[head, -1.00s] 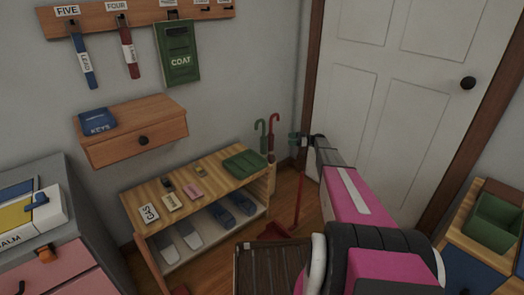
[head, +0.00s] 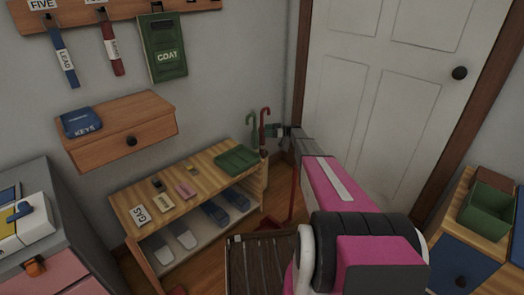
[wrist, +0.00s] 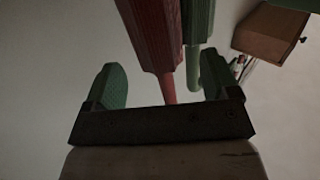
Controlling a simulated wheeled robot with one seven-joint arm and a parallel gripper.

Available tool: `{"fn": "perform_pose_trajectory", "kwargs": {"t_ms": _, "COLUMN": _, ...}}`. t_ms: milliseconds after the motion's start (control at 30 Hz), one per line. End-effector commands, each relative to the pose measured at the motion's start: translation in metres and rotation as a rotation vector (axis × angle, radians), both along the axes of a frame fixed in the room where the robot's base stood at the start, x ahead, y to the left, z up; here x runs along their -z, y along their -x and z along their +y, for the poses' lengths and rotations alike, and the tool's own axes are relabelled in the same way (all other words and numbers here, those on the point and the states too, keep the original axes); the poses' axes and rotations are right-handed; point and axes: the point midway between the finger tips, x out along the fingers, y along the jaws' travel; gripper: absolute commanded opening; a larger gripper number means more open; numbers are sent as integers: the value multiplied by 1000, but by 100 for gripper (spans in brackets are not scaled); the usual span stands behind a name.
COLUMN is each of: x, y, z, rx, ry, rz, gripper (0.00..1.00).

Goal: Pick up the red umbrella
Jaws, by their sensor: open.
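The red umbrella (head: 264,122) stands by the wall corner past the bench's right end, its hooked handle up. In the wrist view, the red umbrella (wrist: 152,35) shows between my finger tips, with its thin shaft running down behind the gripper's dark crossbar. A green umbrella (head: 251,128) stands just left of it. In the wrist view, the green umbrella (wrist: 199,40) lies close by the right finger. My gripper (head: 277,131) is open and empty, close to the red umbrella's right side. I cannot tell whether a finger touches either umbrella.
A wooden shoe bench (head: 150,198) with a green tray (head: 237,158) stands left of the umbrellas. A white door (head: 390,110) is to the right. A slatted dark mat (head: 262,265) lies on the floor.

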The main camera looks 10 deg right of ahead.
Motion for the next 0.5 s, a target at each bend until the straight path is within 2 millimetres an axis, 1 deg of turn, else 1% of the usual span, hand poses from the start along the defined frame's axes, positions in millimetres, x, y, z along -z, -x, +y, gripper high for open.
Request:
{"fn": "perform_pose_trajectory", "kwargs": {"t_ms": 33, "x": 1, "y": -1, "z": 8, "rx": -2, "ry": 0, "rz": 0, "gripper": 81}}
{"fn": "perform_pose_trajectory", "kwargs": {"t_ms": 100, "x": 2, "y": -3, "z": 19, "rx": -2, "ry": 0, "rz": 0, "gripper": 81}}
{"fn": "perform_pose_trajectory", "kwargs": {"t_ms": 233, "x": 2, "y": -5, "z": 34, "rx": -1, "ry": 0, "rz": 0, "gripper": 81}}
{"fn": "perform_pose_trajectory", "kwargs": {"t_ms": 300, "x": 2, "y": -6, "z": 37, "rx": -1, "ry": 0, "rz": 0, "gripper": 81}}
{"fn": "perform_pose_trajectory", "kwargs": {"t_ms": 467, "x": 2, "y": -6, "z": 37, "rx": 0, "ry": 0, "rz": 0, "gripper": 81}}
{"fn": "perform_pose_trajectory", "kwargs": {"t_ms": 500, "x": 2, "y": -6, "z": 37, "rx": 0, "ry": 0, "rz": 0, "gripper": 77}}
